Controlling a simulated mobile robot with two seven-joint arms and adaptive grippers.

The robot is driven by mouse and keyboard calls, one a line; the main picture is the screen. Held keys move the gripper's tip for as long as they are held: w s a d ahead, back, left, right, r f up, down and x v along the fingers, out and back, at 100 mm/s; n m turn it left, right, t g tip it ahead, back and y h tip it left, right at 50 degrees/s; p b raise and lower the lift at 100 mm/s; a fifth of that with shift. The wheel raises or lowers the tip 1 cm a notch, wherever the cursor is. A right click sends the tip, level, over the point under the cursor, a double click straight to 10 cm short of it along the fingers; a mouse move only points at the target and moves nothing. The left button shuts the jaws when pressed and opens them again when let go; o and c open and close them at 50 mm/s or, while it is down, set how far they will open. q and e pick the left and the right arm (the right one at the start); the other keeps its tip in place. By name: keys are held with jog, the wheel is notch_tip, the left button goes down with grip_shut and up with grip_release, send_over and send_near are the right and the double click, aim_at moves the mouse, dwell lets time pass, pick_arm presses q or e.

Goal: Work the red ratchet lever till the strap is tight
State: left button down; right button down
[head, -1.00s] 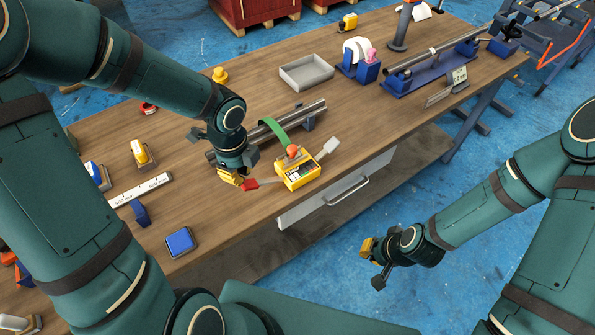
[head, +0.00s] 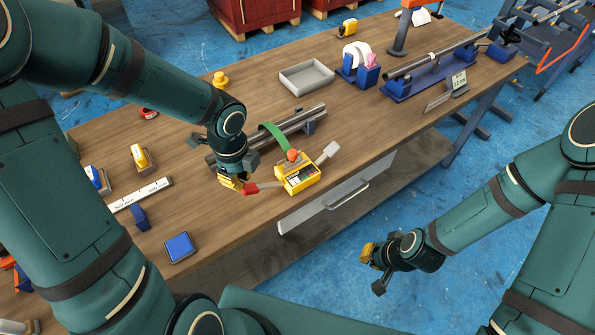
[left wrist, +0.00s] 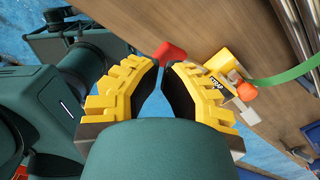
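The yellow ratchet box (head: 299,178) sits near the table's front edge, with an orange-red knob (head: 292,155) on top and a green strap (head: 272,132) running back to the metal bars. Its lever ends in a red grip (head: 250,188) on the left side. My left gripper (head: 231,182) is right at this grip. In the left wrist view, its yellow fingers (left wrist: 162,66) are close together with a narrow gap, and the red grip (left wrist: 170,52) shows at the tips. Whether they clamp it is unclear. My right gripper (head: 368,254) is off the table's front, away from everything.
Metal bars (head: 300,120) lie behind the box. An empty grey tray (head: 306,77) stands further back. A blue block (head: 180,246), a white scale strip (head: 140,194) and a yellow-topped item (head: 141,157) lie to the left. The table front right of the box is clear.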

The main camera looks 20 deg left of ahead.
aim_at(245, 188)
dwell(0.4)
pick_arm(q)
jog(key=shift+s+f+b, duration=0.1)
jog(key=shift+f+b, duration=2)
jog(key=shift+f, duration=0.45)
jog(key=shift+f+b, duration=0.85)
jog(key=shift+f, duration=0.2)
jog(key=shift+w+d+r+p, duration=0.25)
jog(key=shift+r+p, duration=0.15)
jog(key=shift+p, duration=0.05)
jog(key=shift+r+p, duration=0.35)
jog(key=shift+r, duration=0.05)
jog(key=r+p, duration=0.5)
jog(key=shift+s+a+r, duration=0.15)
jog(key=shift+a+r, duration=0.1)
jog(key=shift+r+p, duration=0.5)
jog(key=shift+p, duration=0.15)
jog(key=shift+f, duration=0.1)
